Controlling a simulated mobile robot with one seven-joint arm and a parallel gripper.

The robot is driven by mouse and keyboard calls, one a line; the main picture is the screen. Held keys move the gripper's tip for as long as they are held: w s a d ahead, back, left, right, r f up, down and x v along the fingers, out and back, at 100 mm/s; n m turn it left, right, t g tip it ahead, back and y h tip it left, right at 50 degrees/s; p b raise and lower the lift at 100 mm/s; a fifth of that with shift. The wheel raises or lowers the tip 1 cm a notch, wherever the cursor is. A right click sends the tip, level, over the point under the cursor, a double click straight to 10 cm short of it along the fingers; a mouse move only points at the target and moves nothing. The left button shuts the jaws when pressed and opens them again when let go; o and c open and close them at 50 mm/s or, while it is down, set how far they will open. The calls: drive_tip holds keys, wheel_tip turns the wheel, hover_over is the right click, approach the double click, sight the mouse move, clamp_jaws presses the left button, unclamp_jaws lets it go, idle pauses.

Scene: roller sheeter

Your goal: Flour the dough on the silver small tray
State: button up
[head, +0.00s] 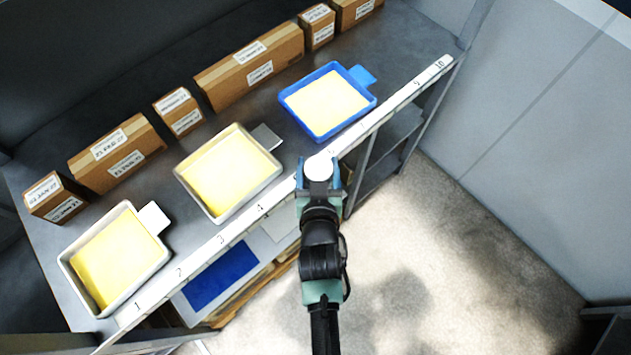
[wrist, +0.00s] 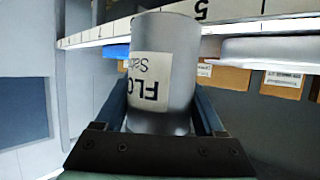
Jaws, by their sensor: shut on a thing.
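My gripper (head: 319,185) is shut on a flour shaker, a grey-white cylinder whose pale round top (head: 319,167) shows in the head view. In the wrist view the shaker (wrist: 178,70) stands between the fingers, with an upside-down label reading "FLO". The middle tray (head: 250,199) is silvery with a grey tab and holds a flat yellow dough sheet (head: 222,172). My gripper is right of this tray, by the shelf's front edge. I see no clear flour on the dough.
A pale tray with a white tab (head: 140,286) stands left, and a blue tray (head: 350,121) right; both hold yellow dough. Cardboard boxes (head: 250,68) line the back of the shelf. The numbered white front edge (head: 220,240) runs below the trays. Open floor (head: 470,250) lies right.

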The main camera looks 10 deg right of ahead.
drive_tip(key=w+r, duration=0.1)
drive_tip(key=w+r+p, duration=0.1)
drive_tip(key=shift+a+r, duration=0.2)
drive_tip(key=shift+r, duration=0.2)
drive_tip(key=shift+w+a+r+n+y+p, duration=0.5)
drive_tip(key=shift+w+a+p, duration=0.4)
drive_tip(key=shift+a+p, duration=0.8)
drive_tip(key=shift+w+a+r+n+y+p, duration=0.35)
drive_tip(key=shift+w+a+r+y+p, duration=0.4)
drive_tip(key=shift+a+p, duration=0.9)
drive_tip(key=shift+w+a+r+n+y+p, duration=0.25)
drive_tip(key=shift+w+a+r+n+p, duration=0.2)
drive_tip(key=shift+w+a+p, duration=1.15)
drive_tip(key=w+a+r+n+y+p, duration=0.25)
drive_tip(key=a+r+p, duration=0.35)
drive_tip(key=p, duration=0.5)
drive_tip(key=f+n+t+b, duration=0.1)
drive_tip(key=n+b, duration=0.4)
drive_tip(key=b, duration=1)
drive_tip(key=f+n+t+b, duration=0.2)
drive_tip(key=n+t+b, duration=0.2)
drive_tip(key=b, duration=1)
drive_tip(key=s+f+n+t+y+b, duration=0.1)
drive_tip(key=f+n+t+b, duration=0.1)
drive_tip(key=n+b, duration=0.6)
drive_tip(key=shift+s+a+n+b, duration=0.1)
drive_tip(key=shift+n+b, duration=0.15)
drive_tip(key=shift+b, duration=3.55)
